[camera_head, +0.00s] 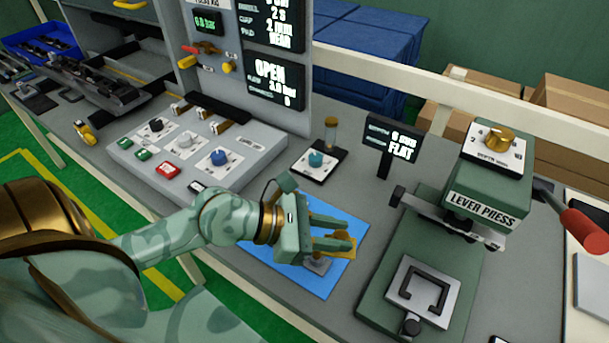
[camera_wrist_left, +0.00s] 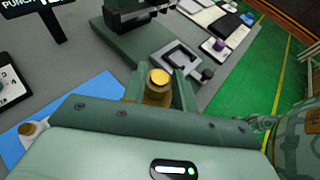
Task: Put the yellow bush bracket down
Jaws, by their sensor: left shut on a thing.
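My left gripper (camera_head: 330,241) is shut on the yellow bush bracket (camera_head: 342,249), over the right part of the blue mat (camera_head: 332,283). In the left wrist view the bracket (camera_wrist_left: 158,78) shows between the fingers, its round golden top facing the camera. The fingers hide part of it. I cannot tell whether its underside touches the mat. My right gripper is not in view.
The green lever press (camera_head: 486,208) stands right of the mat, with a grey fixture plate (camera_head: 423,291) on its base. A control panel (camera_head: 195,150) lies behind and left. A sign reading FLAT (camera_head: 392,141) and a teal-knob box (camera_head: 315,162) stand behind the mat.

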